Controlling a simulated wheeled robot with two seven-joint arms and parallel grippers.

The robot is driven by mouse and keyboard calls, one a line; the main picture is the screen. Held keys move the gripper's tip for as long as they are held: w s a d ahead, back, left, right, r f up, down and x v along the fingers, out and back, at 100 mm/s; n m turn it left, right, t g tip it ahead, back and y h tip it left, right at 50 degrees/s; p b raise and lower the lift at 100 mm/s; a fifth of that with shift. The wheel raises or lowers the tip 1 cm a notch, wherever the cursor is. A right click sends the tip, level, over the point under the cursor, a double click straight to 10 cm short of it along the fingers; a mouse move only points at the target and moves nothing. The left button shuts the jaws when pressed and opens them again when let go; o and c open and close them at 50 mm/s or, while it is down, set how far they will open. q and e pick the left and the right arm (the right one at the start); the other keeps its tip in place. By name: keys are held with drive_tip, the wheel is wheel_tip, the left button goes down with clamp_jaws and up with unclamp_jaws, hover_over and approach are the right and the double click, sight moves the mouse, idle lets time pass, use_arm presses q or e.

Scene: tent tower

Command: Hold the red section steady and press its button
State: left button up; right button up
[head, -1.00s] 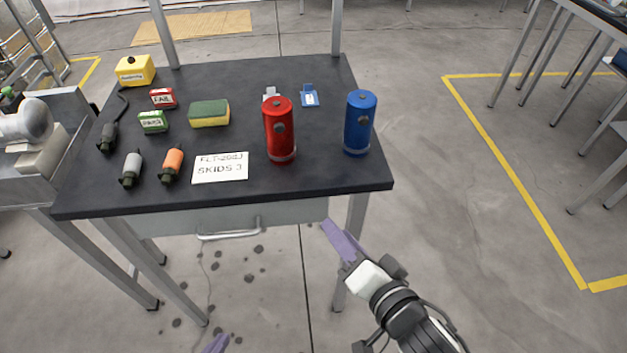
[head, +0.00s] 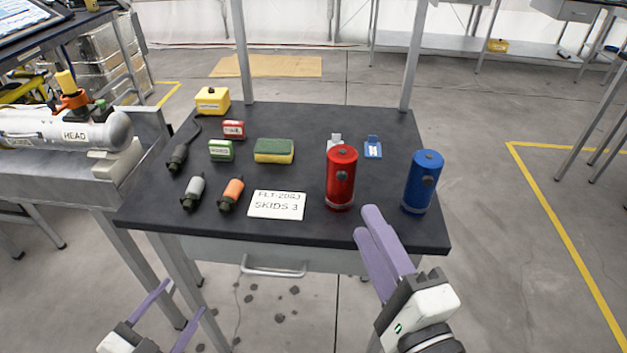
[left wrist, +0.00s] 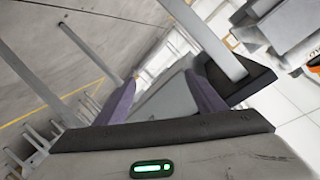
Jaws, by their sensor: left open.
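The red section (head: 340,188) is an upright red cylinder on the dark table (head: 330,228), near its right front. A round dark spot shows on its front side and a small dark spot on its top; I cannot tell which is the button. My right gripper (head: 366,220) is in front of the table's front edge, just right of and nearer than the red section, apart from it and empty. Its purple fingers lie close side by side, so its opening is unclear. My left gripper (head: 186,298) is open and empty, low at the table's left front, with its fingers also in the left wrist view (left wrist: 165,90).
A blue cylinder (head: 422,183) stands right of the red one. A label card (head: 276,205), a sponge (head: 274,150), small bottles (head: 231,194), red and green boxes (head: 220,150) and a yellow box (head: 212,100) fill the left. A blue tag (head: 373,147) lies behind.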

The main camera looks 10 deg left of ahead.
use_arm(q)
drive_tip(key=w+a+r+m+t+h, duration=0.2)
drive_tip(key=r+m+h, duration=0.3)
drive_tip(key=r+m, duration=0.4)
drive_tip(key=w+a+r+m+t+h, duration=0.1)
drive_tip(key=w+a+r+m+h, duration=0.2)
drive_tip(key=r+m, duration=0.5)
drive_tip(key=d+r+m+g+h, duration=1.1)
drive_tip(key=d+r+g+h, duration=0.3)
drive_tip(key=d+r, duration=1.4)
drive_tip(key=m+t+y, duration=0.2)
drive_tip(key=m+y, duration=0.9)
drive_tip(key=y, duration=0.1)
approach(328, 178)
drive_tip(key=x, duration=0.5)
drive_tip(key=shift+d, duration=0.2)
drive_tip(key=shift+t, duration=0.3)
drive_tip(key=x, duration=0.7)
drive_tip(key=f+x, duration=0.1)
drive_tip(key=x, duration=0.3)
